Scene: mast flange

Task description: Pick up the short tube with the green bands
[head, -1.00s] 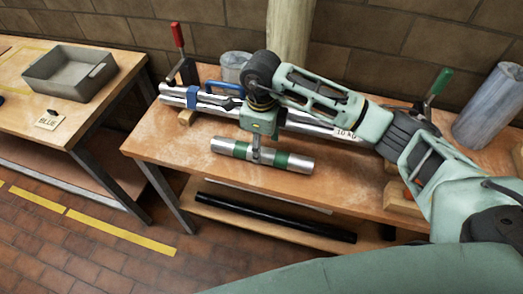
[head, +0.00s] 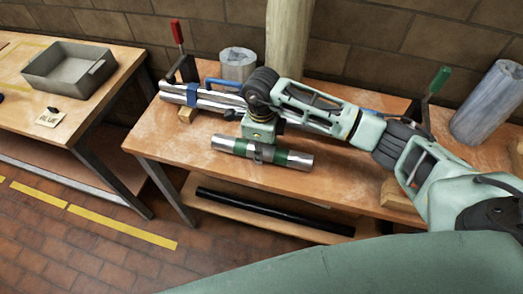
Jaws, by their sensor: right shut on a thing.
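The short silver tube with green bands (head: 285,158) lies crosswise near the front of the middle wooden bench. My right gripper (head: 260,153) comes down from above and is shut on the tube at its middle, between the two green bands. I cannot tell whether the tube is clear of the bench top. My left gripper is not in view.
A long silver tube with a blue band (head: 193,96) lies behind, partly hidden by my right arm. Clamps with red (head: 178,35) and green (head: 440,80) handles stand at the bench's ends. Grey cylinders (head: 490,105) stand at the back. A grey tray (head: 68,82) is on the left table.

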